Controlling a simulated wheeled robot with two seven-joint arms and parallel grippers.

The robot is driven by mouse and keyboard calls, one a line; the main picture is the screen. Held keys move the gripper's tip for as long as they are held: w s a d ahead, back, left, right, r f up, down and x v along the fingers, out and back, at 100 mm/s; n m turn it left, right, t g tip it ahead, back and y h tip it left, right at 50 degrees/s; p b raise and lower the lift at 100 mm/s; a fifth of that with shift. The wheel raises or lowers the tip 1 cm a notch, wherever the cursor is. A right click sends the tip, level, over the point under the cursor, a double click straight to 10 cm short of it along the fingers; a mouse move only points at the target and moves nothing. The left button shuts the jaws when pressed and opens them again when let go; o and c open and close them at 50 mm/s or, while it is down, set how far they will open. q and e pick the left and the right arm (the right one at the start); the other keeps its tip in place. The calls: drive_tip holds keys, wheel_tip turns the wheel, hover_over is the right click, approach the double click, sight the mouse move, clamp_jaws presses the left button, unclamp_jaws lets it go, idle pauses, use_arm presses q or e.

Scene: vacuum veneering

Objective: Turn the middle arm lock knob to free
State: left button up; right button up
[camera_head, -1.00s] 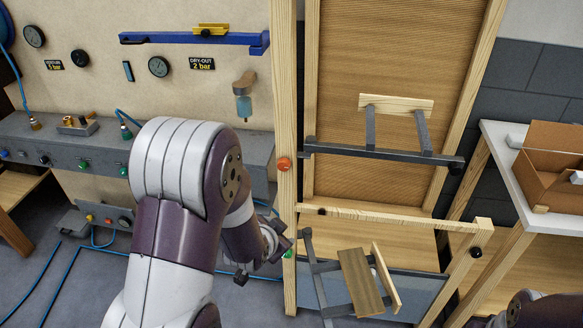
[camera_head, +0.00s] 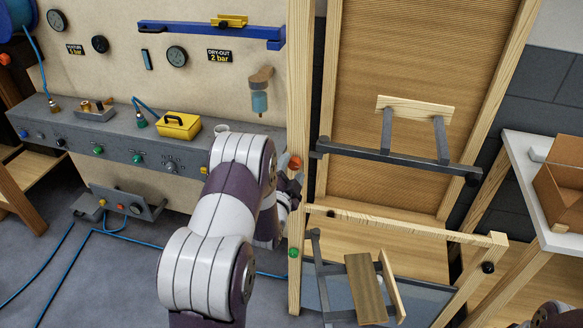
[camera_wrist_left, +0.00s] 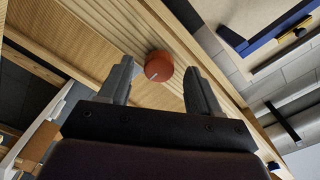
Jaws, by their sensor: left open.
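The middle arm lock knob appears to be the round orange-red knob (camera_head: 295,162) on the wooden upright (camera_head: 300,60), level with the upper dark arm bar (camera_head: 390,158). My left gripper (camera_head: 294,180) is beside and just below this knob in the head view, partly hidden by its own wrist. In the left wrist view the red knob (camera_wrist_left: 158,66) shows between the two spread fingers of the left gripper (camera_wrist_left: 158,80), with a short pale mark on its face. The fingers look apart from it, with nothing held. My right gripper is out of sight.
A green knob (camera_head: 294,252) sits lower on the upright. Below, a lower arm carries a wooden board (camera_head: 365,290). A grey console (camera_head: 90,135) with a yellow box (camera_head: 178,125) stands left. A white table (camera_head: 525,175) with a cardboard box (camera_head: 562,190) stands right.

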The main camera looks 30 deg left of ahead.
use_arm(q)
drive_tip(key=shift+w, duration=0.3)
drive_tip(key=c, duration=1)
drive_tip(key=shift+c, duration=0.2)
drive_tip(key=shift+n, duration=0.3)
drive_tip(key=n+b, duration=0.2)
drive_tip(key=shift+f+n, duration=0.15)
drive_tip(key=shift+n, duration=0.15)
drive_tip(key=n+b, duration=0.2)
drive_tip(key=n, duration=0.3)
drive_tip(key=shift+b, duration=0.35)
drive_tip(key=n+b, duration=0.2)
drive_tip(key=n, duration=0.3)
drive_tip(key=shift+n, duration=0.4)
drive_tip(key=shift+a+n+b, duration=0.1)
drive_tip(key=shift+n+b, duration=0.65)
drive_tip(key=shift+n, duration=1.15)
